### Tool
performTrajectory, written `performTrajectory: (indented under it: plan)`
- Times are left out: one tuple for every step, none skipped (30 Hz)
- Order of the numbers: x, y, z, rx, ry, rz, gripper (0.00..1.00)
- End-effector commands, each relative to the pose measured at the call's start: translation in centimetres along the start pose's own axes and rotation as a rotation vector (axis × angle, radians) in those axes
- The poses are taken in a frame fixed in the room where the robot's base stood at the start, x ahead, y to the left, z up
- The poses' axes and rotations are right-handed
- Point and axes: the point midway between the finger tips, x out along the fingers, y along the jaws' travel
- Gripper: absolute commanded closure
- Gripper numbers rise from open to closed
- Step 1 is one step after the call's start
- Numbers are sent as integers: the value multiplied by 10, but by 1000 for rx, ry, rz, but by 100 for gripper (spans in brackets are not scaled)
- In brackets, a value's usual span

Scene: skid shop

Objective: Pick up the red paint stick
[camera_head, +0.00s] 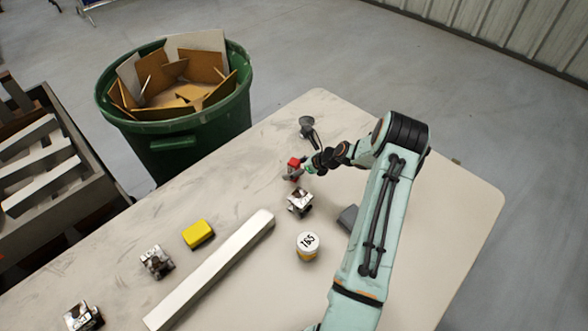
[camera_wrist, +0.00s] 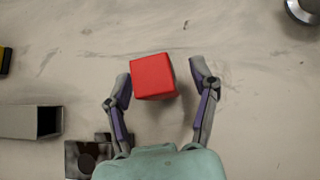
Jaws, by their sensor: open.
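The only red thing in view is a red block-like piece (camera_wrist: 153,77), which I take to be the red paint stick. It stands on the table between the two fingers of my gripper (camera_wrist: 162,84) in the wrist view. The left finger is at or very near its left side; a gap shows between it and the right finger. My gripper is open. In the head view, the red piece (camera_head: 294,162) is small and partly covered by my gripper (camera_head: 292,174), which reaches it from the right.
A metal block (camera_head: 299,202) stands close to the gripper, with a dark-headed tool (camera_head: 308,130) behind. A long pale bar (camera_head: 212,268), yellow block (camera_head: 198,234), labelled tin (camera_head: 307,246) and grey box (camera_head: 348,217) are on the table (camera_head: 440,230). A green bin (camera_head: 205,145) stands beyond.

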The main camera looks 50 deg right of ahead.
Motion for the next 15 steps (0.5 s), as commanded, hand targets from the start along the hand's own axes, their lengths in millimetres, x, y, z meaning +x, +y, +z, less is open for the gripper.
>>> performTrajectory:
  plan:
    - [1, 0, 0, 0, 0, 0, 40]
    - [1, 0, 0, 0, 0, 0, 40]
    - [1, 0, 0, 0, 0, 0, 40]
    - [0, 0, 0, 0, 0, 0, 40]
    - [0, 0, 0, 0, 0, 0, 40]
    - [0, 0, 0, 0, 0, 0, 43]
    - [0, 0, 0, 0, 0, 0, 53]
    - [0, 0, 0, 0, 0, 0, 62]
    - [0, 0, 0, 0, 0, 0, 75]
    - [0, 0, 0, 0, 0, 0, 84]
    - [0, 0, 0, 0, 0, 0, 93]
    - [0, 0, 0, 0, 0, 0, 100]
    - [0, 0, 0, 0, 0, 1, 100]
    - [0, 0, 0, 0, 1, 1, 100]
    - [0, 0, 0, 0, 0, 1, 100]
